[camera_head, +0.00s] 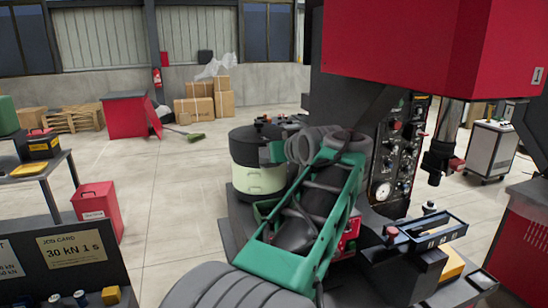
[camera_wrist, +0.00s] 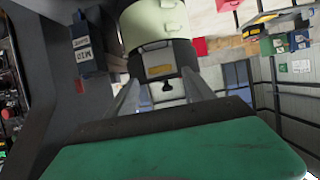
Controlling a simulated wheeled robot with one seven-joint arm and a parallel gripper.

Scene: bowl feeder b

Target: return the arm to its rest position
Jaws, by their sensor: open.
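My arm reaches forward from the bottom of the head view as a green open frame (camera_head: 318,215) with grey hoses looped at its far end. It stands beside and partly in front of the cream and dark bowl feeder (camera_head: 260,180). My gripper (camera_wrist: 160,78) shows in the wrist view with its two grey fingers spread apart. I see nothing held between them. The feeder (camera_wrist: 152,25) appears past the fingertips, with an orange label and a black knob; I cannot tell the exact gap. In the head view the fingers cannot be made out clearly.
A red press head (camera_head: 430,45) overhangs at the upper right, above a dark control panel (camera_head: 395,150). A blue-grey fixture (camera_head: 435,232) lies on the right. A job card board (camera_head: 75,250) stands at lower left. Open floor (camera_head: 165,190) lies left of the feeder.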

